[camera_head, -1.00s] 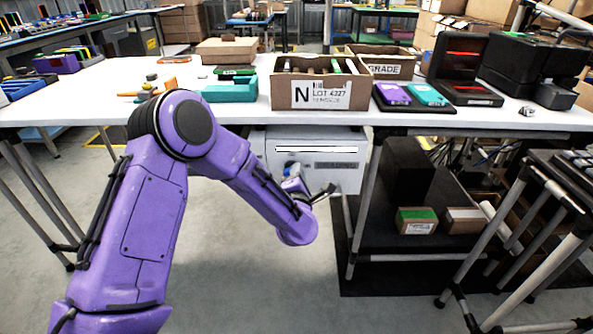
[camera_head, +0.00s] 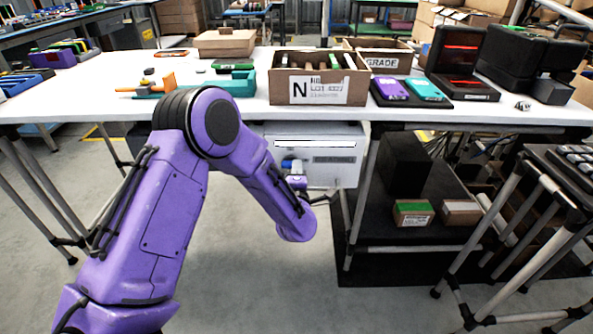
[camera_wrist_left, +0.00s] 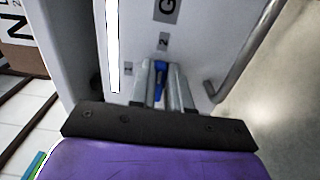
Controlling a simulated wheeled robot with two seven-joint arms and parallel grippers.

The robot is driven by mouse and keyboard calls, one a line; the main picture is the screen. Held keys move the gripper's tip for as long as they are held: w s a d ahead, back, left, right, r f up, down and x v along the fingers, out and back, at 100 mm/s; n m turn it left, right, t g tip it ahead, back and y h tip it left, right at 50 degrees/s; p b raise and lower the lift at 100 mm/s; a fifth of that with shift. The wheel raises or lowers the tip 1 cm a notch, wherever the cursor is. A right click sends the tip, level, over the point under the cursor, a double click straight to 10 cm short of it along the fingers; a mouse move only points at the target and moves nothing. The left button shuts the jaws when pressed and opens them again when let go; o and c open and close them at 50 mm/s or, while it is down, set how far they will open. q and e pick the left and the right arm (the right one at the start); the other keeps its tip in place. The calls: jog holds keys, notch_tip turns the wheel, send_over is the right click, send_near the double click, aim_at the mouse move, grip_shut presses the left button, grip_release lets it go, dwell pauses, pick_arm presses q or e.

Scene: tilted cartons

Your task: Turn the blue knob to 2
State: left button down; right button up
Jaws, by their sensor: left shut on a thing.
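The blue knob (camera_wrist_left: 160,71) is on the pale front panel of a grey-white box-shaped machine (camera_head: 335,165) under the table. My left gripper (camera_wrist_left: 162,88) is shut on the knob, with one finger on each side. The blue part between the fingers points up in the wrist view, roughly toward the label 2 (camera_wrist_left: 163,40). A label 1 (camera_wrist_left: 127,68) is left of the fingers. Another small label (camera_wrist_left: 209,88) is to the right, hard to read. In the head view my left gripper (camera_head: 294,169) is at the machine's front. My right gripper is not seen.
A bar handle (camera_wrist_left: 245,60) stands out from the panel right of the fingers. The white table (camera_head: 215,105) overhangs the machine and holds a carton marked N (camera_head: 318,92). Table legs and a dark shelf (camera_head: 385,240) are to the right. The floor in front is clear.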

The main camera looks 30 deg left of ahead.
pick_arm(q)
jog(key=c, duration=1.1)
grip_release()
jog(key=v, duration=1)
jog(key=shift+s+d, duration=0.1)
jog(key=shift+s, duration=0.2)
